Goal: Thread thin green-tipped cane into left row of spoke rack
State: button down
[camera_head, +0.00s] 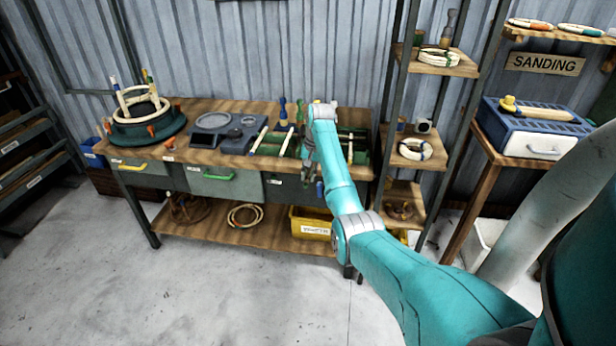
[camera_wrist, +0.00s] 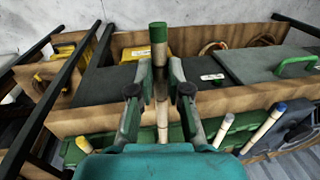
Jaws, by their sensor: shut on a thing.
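In the wrist view my gripper (camera_wrist: 160,98) is shut on a pale cane (camera_wrist: 162,118) with a green tip (camera_wrist: 158,32). The cane's tip stands out past the fingers, toward the top of the picture. In the head view my gripper (camera_head: 309,172) is over the front part of the bench, near the green rack (camera_head: 357,158). The rack also shows below the fingers in the wrist view (camera_wrist: 120,133). My gripper and arm hide part of it. I cannot tell whether the held cane touches the rack.
Other canes lie at the rack, one with a blue tip (camera_wrist: 264,130) and one with a yellow tip (camera_wrist: 84,145). A round form (camera_head: 143,118) with upright canes stands at the bench's left end. A metal-framed shelf (camera_head: 415,150) stands close right of my arm.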

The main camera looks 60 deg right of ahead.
jog(key=shift+d, duration=0.15)
jog(key=shift+w+d, duration=0.25)
jog(key=shift+d, duration=0.35)
jog(key=shift+w+d, duration=0.3)
jog(key=shift+d, duration=0.3)
jog(key=shift+w+d, duration=0.25)
jog(key=shift+d, duration=0.35)
jog(key=shift+d, duration=0.1)
